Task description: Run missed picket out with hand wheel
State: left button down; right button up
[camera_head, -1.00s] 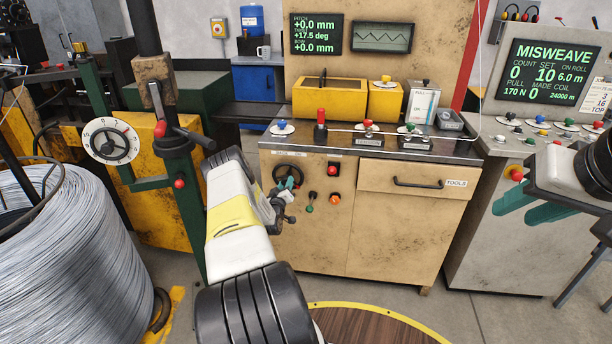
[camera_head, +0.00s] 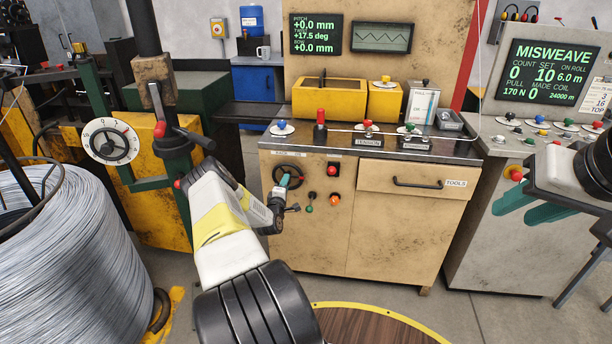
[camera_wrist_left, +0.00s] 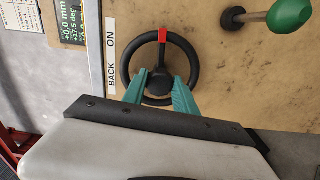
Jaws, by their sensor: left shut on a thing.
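The black hand wheel (camera_head: 289,170) is on the front of the beige cabinet, left of the red button. In the left wrist view the hand wheel (camera_wrist_left: 126,60) has a red mark at its top and a label reading BACK and ON at its left. My left gripper (camera_head: 283,184) is at the wheel; its teal fingers (camera_wrist_left: 159,88) are shut on it, around its hub and lower spoke. The exact contact is partly hidden. My right gripper (camera_head: 533,205) is open and empty at the right, away from the wheel. I cannot make out the missed picket.
A green-knobbed lever (camera_wrist_left: 290,14) stands close right of the wheel. A screen (camera_head: 553,72) reads MISWEAVE, count 0, set 10. Another screen (camera_head: 316,34) reads pitch +0.0 mm and +17.5 deg. A wire coil (camera_head: 75,260) and green post stand left.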

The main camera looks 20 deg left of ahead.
pick_arm(q)
jog(key=shift+n, duration=0.8)
jog(key=c, duration=1)
grip_release()
jog(key=shift+o, duration=0.2)
jog(key=shift+s, duration=0.1)
jog(key=v, duration=0.7)
jog(key=shift+s, duration=0.35)
jog(key=shift+d, duration=0.1)
